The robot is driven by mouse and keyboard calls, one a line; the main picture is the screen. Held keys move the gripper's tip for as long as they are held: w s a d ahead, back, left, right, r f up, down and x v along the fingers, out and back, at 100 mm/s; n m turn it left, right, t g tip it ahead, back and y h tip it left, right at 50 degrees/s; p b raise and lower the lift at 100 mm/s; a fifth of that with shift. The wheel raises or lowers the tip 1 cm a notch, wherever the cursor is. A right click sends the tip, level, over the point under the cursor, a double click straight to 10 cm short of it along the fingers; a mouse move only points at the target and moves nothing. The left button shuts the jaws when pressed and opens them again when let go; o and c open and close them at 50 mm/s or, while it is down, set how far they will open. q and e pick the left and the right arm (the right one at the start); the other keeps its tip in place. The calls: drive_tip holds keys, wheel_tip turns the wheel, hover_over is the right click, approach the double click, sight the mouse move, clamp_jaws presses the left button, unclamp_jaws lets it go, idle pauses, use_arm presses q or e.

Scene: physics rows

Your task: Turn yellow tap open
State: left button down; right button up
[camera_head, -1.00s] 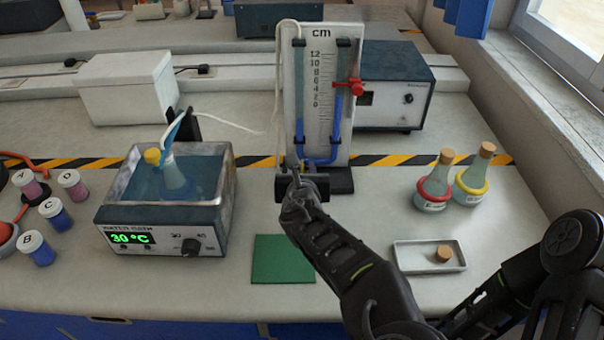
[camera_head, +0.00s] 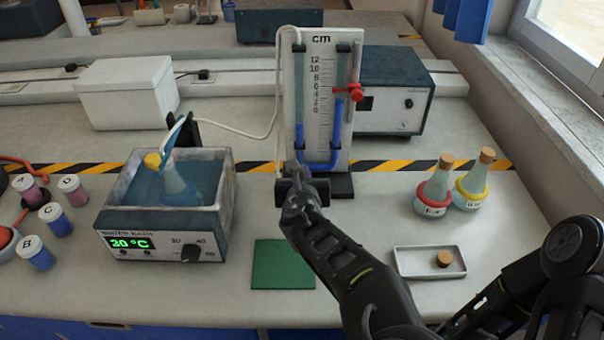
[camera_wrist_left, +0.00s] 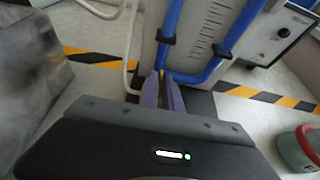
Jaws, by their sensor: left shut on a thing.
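The yellow tap is mostly hidden by my left gripper (camera_head: 299,175), at the foot of the manometer board (camera_head: 322,75). In the left wrist view a small yellow bit (camera_wrist_left: 165,71) shows between the tips of the purple-grey fingers. The left gripper is shut on it, in front of the blue-filled U-tube. The tap's handle angle cannot be told. The blue liquid (camera_head: 335,120) stands higher in the right limb than in the left. A red tap (camera_head: 352,91) sits on the right limb. My right gripper is not in view.
A water bath (camera_head: 225,205) reading 30 °C holds a yellow-topped flask (camera_head: 178,185) at left. A white hose (camera_head: 235,133) runs to the manometer. Stoppered flasks (camera_head: 433,193) and a tray (camera_head: 405,262) stand at right. A green mat (camera_head: 282,264) lies in front.

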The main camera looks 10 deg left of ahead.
use_arm(q)
drive_tip(key=shift+n+y, duration=0.3)
drive_tip(key=shift+y, duration=0.1)
drive_tip(key=shift+w+d+r+n+g+y+p, duration=0.15)
drive_tip(key=shift+n+g+y+p, duration=0.2)
drive_tip(key=shift+n+y+p, duration=0.3)
drive_tip(key=shift+d+n+g+y+p, duration=0.15)
drive_tip(key=shift+n+g+y+p, duration=0.25)
drive_tip(key=shift+n+y, duration=0.4)
drive_tip(key=n+g+y+p, duration=0.2)
drive_tip(key=n, duration=0.1)
drive_tip(key=n+g+y+p, duration=0.1)
drive_tip(key=y, duration=0.1)
drive_tip(key=shift+w+d+n+g, duration=0.25)
drive_tip(key=shift+g, duration=0.1)
drive_tip(key=n+g, duration=0.1)
drive_tip(key=n+g+y+p, duration=0.1)
drive_tip(key=shift+w+n+g+y, duration=0.2)
drive_tip(key=shift+n+g+y, duration=0.05)
drive_tip(key=shift+n+g, duration=0.05)
drive_tip(key=shift+w+d+f+n+g+y, duration=0.1)
drive_tip(key=shift+n+g+y, duration=0.1)
drive_tip(key=shift+n+g, duration=0.6)
drive_tip(key=shift+f+n+g+y, duration=0.1)
drive_tip(key=shift+n+g+y, duration=0.1)
drive_tip(key=shift+n+g, duration=0.6)
drive_tip(key=c, duration=1.5)
unclamp_jaws()
drive_tip(key=shift+c, duration=0.2)
drive_tip(key=shift+r, duration=0.1)
